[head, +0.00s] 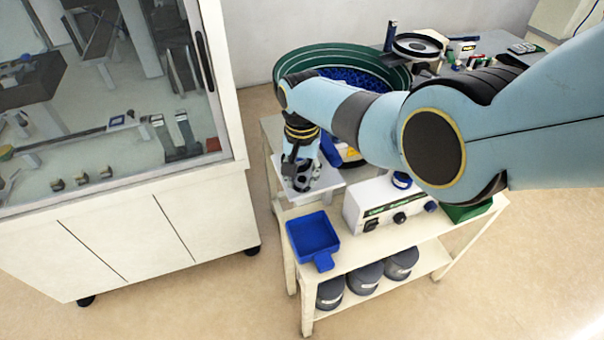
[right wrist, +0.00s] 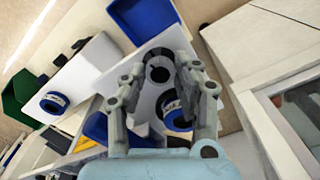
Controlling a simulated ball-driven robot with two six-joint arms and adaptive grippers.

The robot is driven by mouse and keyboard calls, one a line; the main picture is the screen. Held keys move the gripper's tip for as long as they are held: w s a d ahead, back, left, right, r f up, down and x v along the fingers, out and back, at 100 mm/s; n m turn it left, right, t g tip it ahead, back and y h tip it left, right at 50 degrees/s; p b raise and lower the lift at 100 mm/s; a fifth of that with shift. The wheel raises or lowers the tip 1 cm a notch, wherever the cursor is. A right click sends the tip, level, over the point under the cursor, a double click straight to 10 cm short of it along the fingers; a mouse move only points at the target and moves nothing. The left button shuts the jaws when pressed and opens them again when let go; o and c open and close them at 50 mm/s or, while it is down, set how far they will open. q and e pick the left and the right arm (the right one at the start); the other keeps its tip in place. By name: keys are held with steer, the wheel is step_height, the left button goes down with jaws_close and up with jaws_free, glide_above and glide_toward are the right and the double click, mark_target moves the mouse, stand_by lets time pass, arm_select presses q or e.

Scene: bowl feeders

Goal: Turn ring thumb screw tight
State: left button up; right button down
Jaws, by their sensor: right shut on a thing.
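My right gripper (head: 299,186) points down over a white plate (head: 325,180) at the cart's left side. In the right wrist view its two grey fingers (right wrist: 162,78) are closed in around a small dark round part (right wrist: 159,74), which seems to be the ring thumb screw. The fingers cover most of the part, so its ring shape and how far it is turned cannot be made out. In the head view the gripper hides it. A blue-ringed part with a label (right wrist: 176,115) shows between the fingers, nearer the palm. My left gripper is not in view.
The green-rimmed bowl feeder (head: 290,62) stands behind the gripper. A white control box (head: 372,208) with knobs and a blue tray (head: 313,235) stand close in front. A glass-fronted cabinet (head: 225,110) is to the left. Dark round containers (head: 367,277) sit on the lower shelf.

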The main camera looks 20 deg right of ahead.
mark_target(302, 179)
steer(key=c, duration=1)
jaws_free()
step_height(302, 179, up, 12)
steer(key=shift+r, duration=0.1)
